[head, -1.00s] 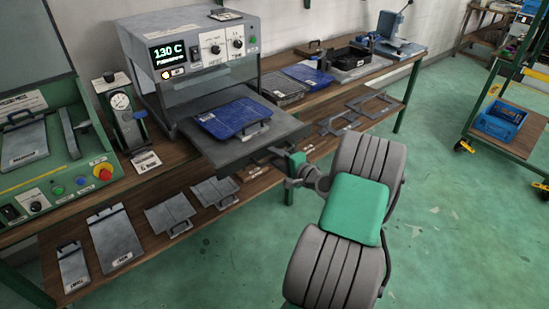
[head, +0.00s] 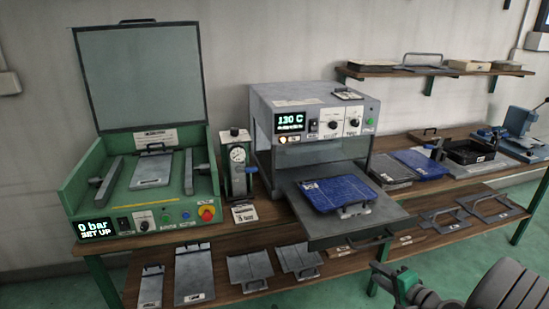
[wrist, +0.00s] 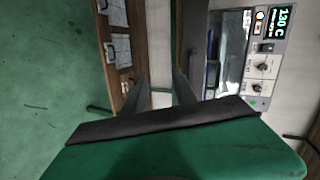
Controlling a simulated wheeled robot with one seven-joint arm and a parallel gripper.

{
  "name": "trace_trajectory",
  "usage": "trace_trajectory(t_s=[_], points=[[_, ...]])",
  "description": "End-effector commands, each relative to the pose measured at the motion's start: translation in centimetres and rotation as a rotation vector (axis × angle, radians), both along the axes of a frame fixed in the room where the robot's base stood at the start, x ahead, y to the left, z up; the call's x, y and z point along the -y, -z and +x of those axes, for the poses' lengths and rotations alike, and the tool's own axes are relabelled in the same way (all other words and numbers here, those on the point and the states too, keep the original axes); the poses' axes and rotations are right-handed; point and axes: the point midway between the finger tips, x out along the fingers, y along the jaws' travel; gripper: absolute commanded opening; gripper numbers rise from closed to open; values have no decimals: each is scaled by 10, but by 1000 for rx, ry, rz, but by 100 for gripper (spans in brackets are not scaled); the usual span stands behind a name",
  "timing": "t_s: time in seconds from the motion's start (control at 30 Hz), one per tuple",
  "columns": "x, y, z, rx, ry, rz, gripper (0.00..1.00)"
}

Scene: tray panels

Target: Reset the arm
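My gripper (head: 384,274) is at the lower right of the head view, in front of the bench and clear of the pulled-out oven tray. Part of my arm is cut off by the picture edge there. In the wrist view, the two dark fingers of my gripper (wrist: 165,92) stand apart with nothing between them, so it is open and empty. The blue panel (head: 338,193) lies on the oven's tray (head: 322,231), apart from my gripper.
The grey oven (head: 280,105) reads 130 C. A green press (head: 75,200) with its lid up reads 0 bar, SET UP. A dial gauge (head: 238,165) stands between them. Grey plates (head: 194,275) lie on the lower shelf. Green floor is free in front.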

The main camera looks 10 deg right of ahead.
Motion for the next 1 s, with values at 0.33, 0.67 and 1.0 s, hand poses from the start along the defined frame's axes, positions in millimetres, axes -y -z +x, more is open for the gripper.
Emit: trace_trajectory(t_s=[0.33, 0.67, 1.0], points=[[-70, 129, -128, -576, -290, -5, 34], [-109, 69, -235, -1078, -520, -129, 34], [-170, -87, -161, -986, -683, -733, 34]])
